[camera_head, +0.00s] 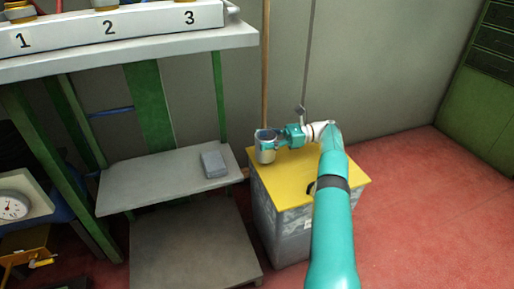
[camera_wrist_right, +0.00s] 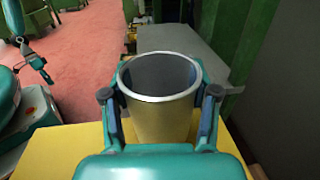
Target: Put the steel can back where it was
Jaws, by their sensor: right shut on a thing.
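The steel can (camera_head: 266,151) is upright at the back left of the yellow-topped cabinet (camera_head: 318,189) in the head view. My right gripper (camera_head: 268,134) is shut on it from the right. In the right wrist view the can (camera_wrist_right: 158,110) shows an open rim and a hollow, empty-looking inside. The fingers of my right gripper (camera_wrist_right: 160,98) press on both sides of it. The can is over or at the edge of the yellow top; I cannot tell whether its base touches. My left gripper is not seen in the head view; an arm at the wrist view's left edge is small.
A grey shelf (camera_head: 150,182) with a small grey box (camera_head: 214,164) stands left of the cabinet. A numbered white rack (camera_head: 110,30) sits on the upper shelf. A wooden pole (camera_head: 266,70) stands behind the can. Red floor (camera_head: 410,220) is free at the right.

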